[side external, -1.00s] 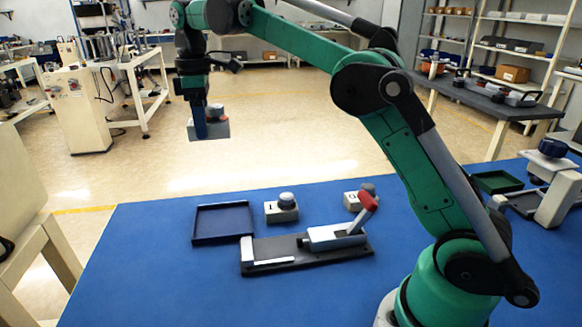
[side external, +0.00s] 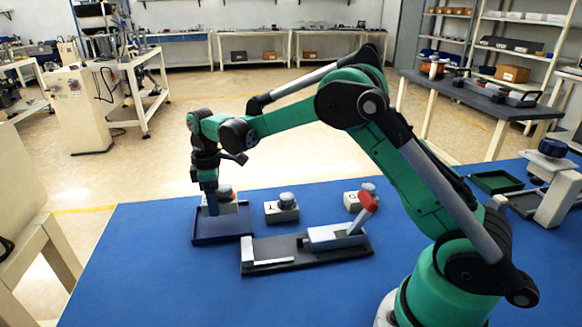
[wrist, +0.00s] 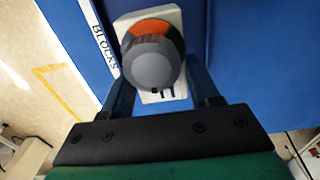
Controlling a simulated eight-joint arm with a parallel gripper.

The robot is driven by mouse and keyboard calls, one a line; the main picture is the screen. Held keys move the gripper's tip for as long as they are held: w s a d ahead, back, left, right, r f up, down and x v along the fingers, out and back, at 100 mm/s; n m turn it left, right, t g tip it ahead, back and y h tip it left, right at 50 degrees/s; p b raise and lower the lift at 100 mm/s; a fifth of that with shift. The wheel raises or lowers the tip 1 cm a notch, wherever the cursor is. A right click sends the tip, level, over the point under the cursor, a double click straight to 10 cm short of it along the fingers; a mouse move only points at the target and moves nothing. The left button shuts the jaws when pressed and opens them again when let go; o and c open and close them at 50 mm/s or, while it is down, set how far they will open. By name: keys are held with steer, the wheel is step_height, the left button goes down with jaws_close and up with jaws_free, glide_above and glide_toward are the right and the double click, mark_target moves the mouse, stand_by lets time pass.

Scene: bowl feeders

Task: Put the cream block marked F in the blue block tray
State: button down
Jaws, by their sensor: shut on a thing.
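My gripper (side external: 210,203) is shut on a cream block (side external: 229,208) that has a grey knob with an orange-red patch beside it. In the wrist view the block (wrist: 168,22) sits between the two fingers, and its black letter is mostly hidden by the knob. The blue block tray (side external: 222,238) is a shallow dark blue tray on the blue table. The held block is upright at the tray's back part, low over it or inside it; I cannot tell if it touches the floor. In the wrist view a white label reading BLOCKS (wrist: 101,42) lies beside the block.
A cream block that seems marked I or L (side external: 282,214) stands right of the tray, and another marked G (side external: 352,202) stands farther right. A dark fixture with a red-handled lever (side external: 340,236) lies in front of them. A green tray (side external: 496,181) is at the far right.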

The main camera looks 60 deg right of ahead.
steer(key=shift+f, duration=1.65)
steer(key=shift+f, duration=0.1)
steer(key=shift+c, duration=1.1)
jaws_free()
